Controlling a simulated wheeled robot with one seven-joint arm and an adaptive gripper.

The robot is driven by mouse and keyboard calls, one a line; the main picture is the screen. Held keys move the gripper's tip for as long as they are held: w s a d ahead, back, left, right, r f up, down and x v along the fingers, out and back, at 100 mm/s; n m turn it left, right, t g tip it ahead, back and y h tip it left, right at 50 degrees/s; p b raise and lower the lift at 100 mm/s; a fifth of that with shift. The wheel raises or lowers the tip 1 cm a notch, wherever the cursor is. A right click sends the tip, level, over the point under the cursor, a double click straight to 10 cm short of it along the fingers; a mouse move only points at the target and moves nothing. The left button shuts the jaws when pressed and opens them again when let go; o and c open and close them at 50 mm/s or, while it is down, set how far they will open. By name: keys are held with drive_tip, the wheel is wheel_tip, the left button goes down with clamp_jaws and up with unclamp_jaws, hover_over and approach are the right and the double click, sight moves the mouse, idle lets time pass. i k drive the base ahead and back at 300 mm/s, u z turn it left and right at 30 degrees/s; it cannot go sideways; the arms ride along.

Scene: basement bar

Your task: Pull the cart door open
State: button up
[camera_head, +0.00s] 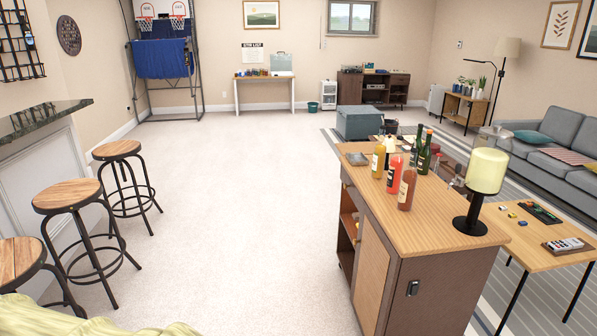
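The cart (440,290) is a dark brown cabinet with a light wood top, standing at lower right. Its door (371,275) is a light tan panel in a dark frame on the long left side, near the close end. The door looks flush with the cart's side. Open shelves (348,222) with small items show farther along that side. A small dark fitting (413,288) is on the cart's near end. The cart's bottom is cut off by the frame edge. My gripper is not in view.
Several bottles (407,187) and a lamp (483,180) stand on the cart top. A low table (540,250) is close on its right. Bar stools (68,197) line the counter at left. Yellowish cloth (90,325) shows at bottom left. Open carpet (235,200) lies left of the cart.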

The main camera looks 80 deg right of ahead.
sight(376, 266)
drive_tip(key=z, duration=1.85)
drive_tip(key=i, duration=4.35)
drive_tip(key=z, duration=3.75)
